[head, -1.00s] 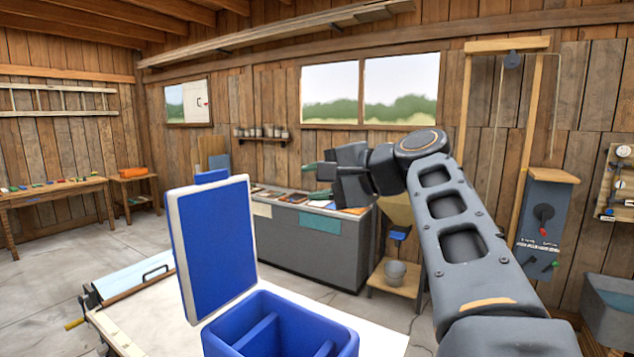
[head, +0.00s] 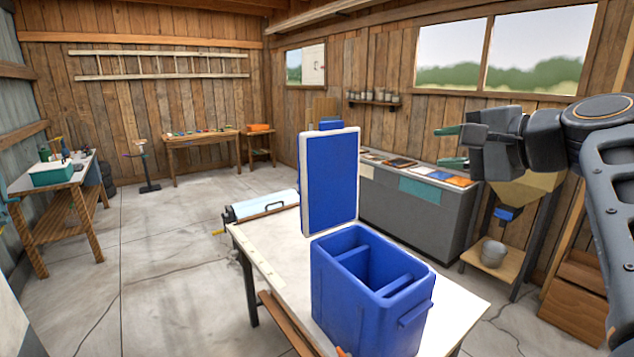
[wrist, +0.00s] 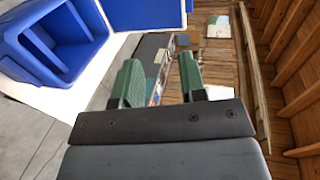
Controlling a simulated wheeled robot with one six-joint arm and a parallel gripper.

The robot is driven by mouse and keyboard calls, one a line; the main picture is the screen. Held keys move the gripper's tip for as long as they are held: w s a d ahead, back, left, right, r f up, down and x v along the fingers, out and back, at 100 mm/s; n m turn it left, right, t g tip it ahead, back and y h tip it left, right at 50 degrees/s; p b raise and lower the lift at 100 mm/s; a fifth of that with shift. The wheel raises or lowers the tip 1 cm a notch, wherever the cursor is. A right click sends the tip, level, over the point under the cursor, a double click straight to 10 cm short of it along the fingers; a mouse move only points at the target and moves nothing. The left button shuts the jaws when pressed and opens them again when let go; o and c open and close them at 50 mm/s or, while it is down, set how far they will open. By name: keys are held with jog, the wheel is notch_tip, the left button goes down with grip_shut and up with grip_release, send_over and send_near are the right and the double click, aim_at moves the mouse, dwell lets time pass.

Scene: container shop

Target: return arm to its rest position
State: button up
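My gripper (head: 450,146) is at the right of the head view, raised in the air to the right of the blue box. Its two green fingers (wrist: 160,80) stand apart in the wrist view, with nothing between them. The gripper is open and empty. My arm runs off the right edge of the head view.
An open blue box (head: 365,318) with inner dividers and a raised lid (head: 330,185) stands on a white-topped table (head: 455,310). A grey counter (head: 405,215) is behind it. A workbench (head: 75,185) stands far left. The concrete floor (head: 170,260) at left is largely clear.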

jog(key=s+d+f+n+g+h, duration=0.1)
jog(key=d+f+g+h, duration=0.15)
jog(key=f, duration=0.65)
jog(key=s+d+f+n+g+h, duration=0.1)
jog(key=f+h, duration=0.2)
jog(key=f, duration=0.7)
jog(key=s+a+f+n+g+h, duration=0.1)
jog(key=s+a+f+n, duration=0.3)
jog(key=f, duration=0.4)
jog(key=s+a+f+n+g+h, duration=0.2)
jog(key=s+f+n, duration=0.3)
jog(key=f, duration=0.4)
jog(key=shift+s+a+f+g, duration=0.25)
jog(key=shift+s+a+g, duration=0.5)
jog(key=shift+a, duration=0.15)
